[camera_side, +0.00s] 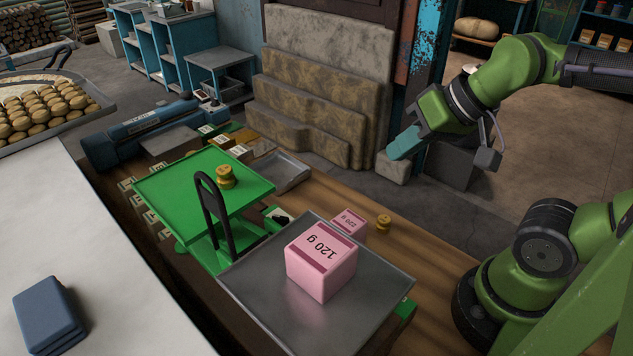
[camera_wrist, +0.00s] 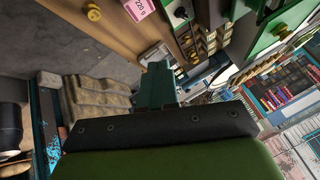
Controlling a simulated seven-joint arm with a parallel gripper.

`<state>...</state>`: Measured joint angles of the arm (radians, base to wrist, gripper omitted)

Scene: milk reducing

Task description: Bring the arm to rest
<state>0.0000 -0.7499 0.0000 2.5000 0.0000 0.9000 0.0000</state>
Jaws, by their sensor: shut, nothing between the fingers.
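My gripper (camera_side: 395,153) is raised at the upper right in the side view, clear of the table and tilted down to the left. Its teal fingers are together and hold nothing. In the wrist view my gripper (camera_wrist: 155,70) points away over the floor and table edge. The green arm bends up from its base at the right. A balance has a green pan (camera_side: 160,190) with a brass weight (camera_side: 225,176) on it, and a grey metal pan (camera_side: 265,300) bearing a large pink box (camera_side: 322,270) marked 120 g.
A smaller pink box (camera_side: 348,222) stands behind the large one. A brass weight (camera_side: 384,222) stands on the wooden table (camera_side: 435,250). Stone slabs (camera_side: 320,90) lean behind, with a grey block (camera_side: 391,170) near my gripper in the picture. Open floor lies right.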

